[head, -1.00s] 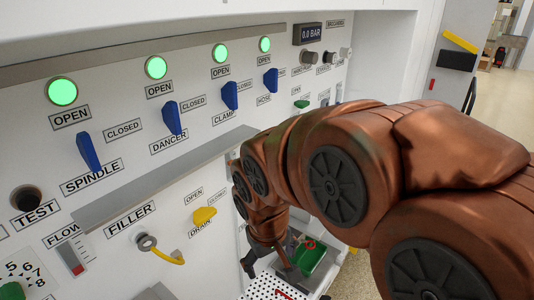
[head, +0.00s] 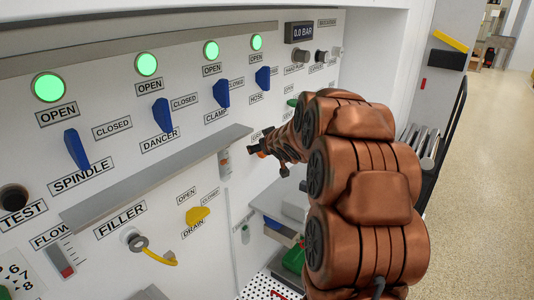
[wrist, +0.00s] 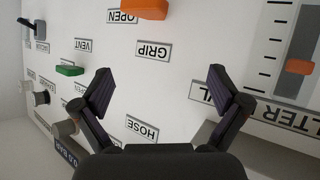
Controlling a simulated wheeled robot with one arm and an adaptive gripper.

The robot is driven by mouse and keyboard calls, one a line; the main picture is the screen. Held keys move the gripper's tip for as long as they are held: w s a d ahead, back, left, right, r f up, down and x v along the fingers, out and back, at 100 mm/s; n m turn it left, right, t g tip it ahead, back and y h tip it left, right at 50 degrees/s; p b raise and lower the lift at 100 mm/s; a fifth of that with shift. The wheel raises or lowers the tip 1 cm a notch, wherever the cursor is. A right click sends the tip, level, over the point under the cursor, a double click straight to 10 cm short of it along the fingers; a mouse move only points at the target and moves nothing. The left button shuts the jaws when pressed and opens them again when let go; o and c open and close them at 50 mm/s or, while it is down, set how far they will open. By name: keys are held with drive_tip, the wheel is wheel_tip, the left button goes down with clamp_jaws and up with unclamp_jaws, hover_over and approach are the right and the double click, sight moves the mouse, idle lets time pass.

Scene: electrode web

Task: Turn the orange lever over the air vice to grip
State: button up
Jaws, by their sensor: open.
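In the wrist view, where the labels appear upside down, an orange lever (wrist: 145,8) shows at the top edge, partly cut off, beside the OPEN label and above the GRIP label (wrist: 154,50). My gripper (wrist: 160,75) is open and empty, its two dark fingers spread in front of the white panel. The lever lies beyond the fingertips, between them sideways, and not touched. In the head view my gripper is at the panel right of the grey ledge, largely hidden by my arm. I cannot clearly make out the lever there.
A gauge with an orange marker (wrist: 299,67) is right. The grey ledge (head: 160,180) juts out below the blue levers (head: 163,115).

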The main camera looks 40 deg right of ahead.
drive_tip(key=w+d+f+n+t+y, duration=0.2)
drive_tip(key=w+d+t+y, duration=0.15)
drive_tip(key=d, duration=0.25)
drive_tip(key=s+d+f+n+t+y+b, duration=0.1)
drive_tip(key=s+d+f+n+t+y, duration=0.1)
drive_tip(key=s+f+n+y, duration=0.3)
drive_tip(key=shift+w+a+f+m+y+p, duration=0.2)
drive_tip(key=shift+w+a+m, duration=0.25)
drive_tip(key=shift+w, duration=0.9)
drive_tip(key=shift+w+a+f+m+y+p, duration=0.15)
drive_tip(key=shift+w+a+m, duration=0.25)
drive_tip(key=shift+w, duration=0.95)
drive_tip(key=shift+w+a+f+m+y+p, duration=0.1)
drive_tip(key=shift+w+a+m+p, duration=0.25)
drive_tip(key=shift+w, duration=1)
drive_tip(key=shift+a, duration=0.1)
drive_tip(key=shift+c, duration=0.4)
drive_tip(key=c, duration=1.1)
